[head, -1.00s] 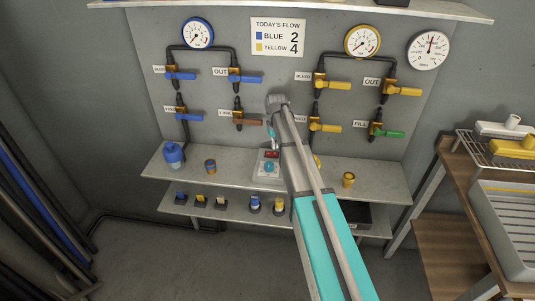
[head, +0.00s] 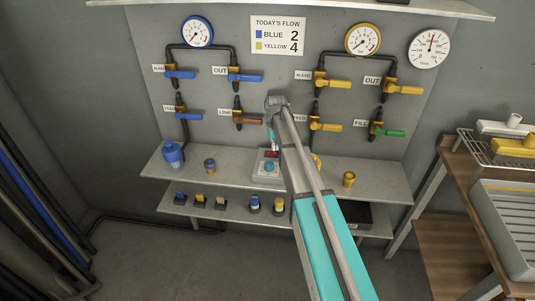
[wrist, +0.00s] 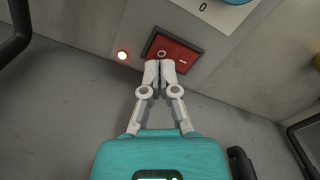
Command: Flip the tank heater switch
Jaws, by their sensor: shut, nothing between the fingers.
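A red rocker switch (wrist: 178,50) in a dark frame is set in a pale panel in the wrist view, with a ring mark at its left end and a bar mark at its right. In the head view the switch (head: 271,154) is on a light box (head: 260,178) on the shelf, above a blue knob (head: 269,166). My arm hides part of the box.
Blue, yellow, brown and green valve handles line the wall panel behind my arm. A blue bottle (head: 173,155) and a yellow cup (head: 348,179) stand on the upper shelf (head: 385,185). Several small connectors stand on the lower shelf. A wooden rack (head: 450,205) is at the right.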

